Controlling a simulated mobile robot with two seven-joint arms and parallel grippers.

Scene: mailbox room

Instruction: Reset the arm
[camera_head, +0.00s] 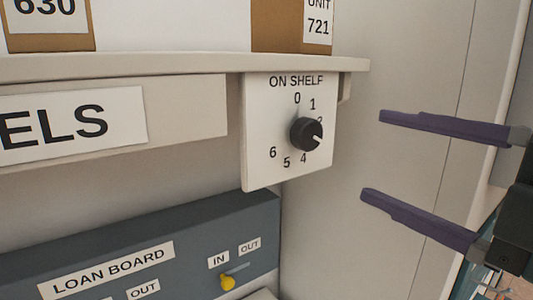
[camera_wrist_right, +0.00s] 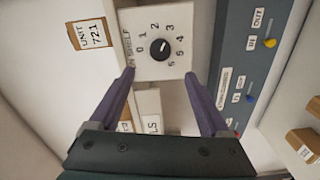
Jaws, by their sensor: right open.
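My right gripper (camera_head: 372,155) is open and empty, its two purple fingers reaching in from the right. The fingertips stop to the right of the dial plate, apart from it. In the right wrist view my right gripper (camera_wrist_right: 159,73) has the white dial plate (camera_wrist_right: 147,67) beyond and between its fingertips. The black dial knob (camera_head: 306,134) on the "ON SHELF" plate (camera_head: 260,150) has its white mark toward the lower right, at about 3. The knob also shows in the wrist view (camera_wrist_right: 160,49). My left gripper is not in view.
A shelf (camera_head: 190,64) above the dial holds cardboard boxes labelled 630 (camera_head: 48,42) and 721 (camera_head: 290,35). A grey loan board (camera_head: 190,235) with a yellow switch (camera_head: 227,282) is below. A pale wall panel (camera_head: 400,70) stands behind the gripper.

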